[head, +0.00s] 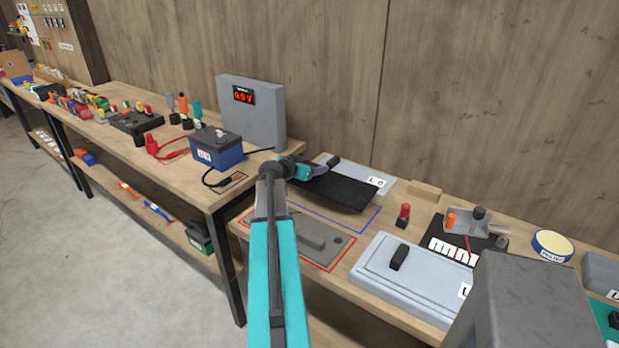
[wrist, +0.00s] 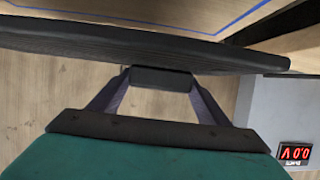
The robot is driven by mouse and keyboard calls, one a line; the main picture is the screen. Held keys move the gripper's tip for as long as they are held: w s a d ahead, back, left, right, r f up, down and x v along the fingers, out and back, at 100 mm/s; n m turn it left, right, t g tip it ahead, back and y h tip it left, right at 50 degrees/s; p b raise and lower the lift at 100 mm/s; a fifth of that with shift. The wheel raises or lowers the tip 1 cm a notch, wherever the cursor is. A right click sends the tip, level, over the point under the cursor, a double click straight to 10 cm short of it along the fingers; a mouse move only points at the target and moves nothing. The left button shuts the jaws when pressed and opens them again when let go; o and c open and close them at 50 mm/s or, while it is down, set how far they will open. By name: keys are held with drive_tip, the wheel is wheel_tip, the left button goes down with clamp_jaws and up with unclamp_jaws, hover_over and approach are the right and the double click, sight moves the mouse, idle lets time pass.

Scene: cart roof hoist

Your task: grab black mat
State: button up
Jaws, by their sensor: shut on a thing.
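The black mat (head: 343,190) is a flat dark sheet in the head view, above the lower bench near a blue outlined area. It also shows in the wrist view (wrist: 130,42) as a dark slab seen along its edge, spanning most of the picture's width. My gripper (head: 312,170) is at the mat's left end in the head view. In the wrist view my gripper (wrist: 160,78) has both fingers meeting at a dark block on the mat's edge, and it is shut on the mat. The far side of the mat is hidden in the wrist view.
A grey box with a red display (head: 252,112) and a blue battery (head: 215,147) stand on the higher bench at left. A grey plate (head: 300,238) lies in a red outline. A light grey lidded case (head: 420,285) and a red-topped post (head: 403,215) stand to the right.

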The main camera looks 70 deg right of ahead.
drive_tip(key=shift+r+b, duration=0.3)
drive_tip(key=shift+r, duration=1.25)
